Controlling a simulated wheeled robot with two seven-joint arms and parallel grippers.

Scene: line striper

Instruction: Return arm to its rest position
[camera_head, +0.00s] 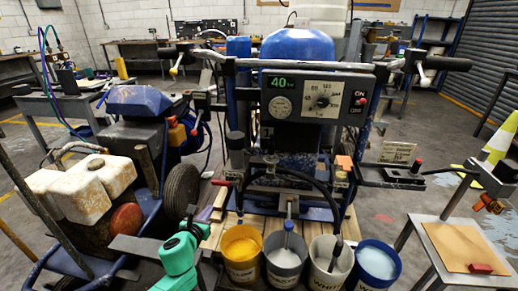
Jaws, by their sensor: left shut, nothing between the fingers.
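My left gripper (194,229), with a teal body, is at the bottom left of centre, low in front of the line striper (296,110). Its fingers are small in the picture, shut and empty. It is just left of the yellow paint bucket (240,275), and I cannot tell whether they touch. My right gripper is not clearly visible anywhere. The striper has a control panel (318,97) with a green "40" display, a dial and a red button. Black handlebar grips stick out at both sides.
A grey bucket (286,282), a white bucket (325,283) and a blue bucket (377,279) stand in a row. An engine cart with white containers (84,188) is close on the left. A small table (458,247) stands on the right, near a striped cone (499,138).

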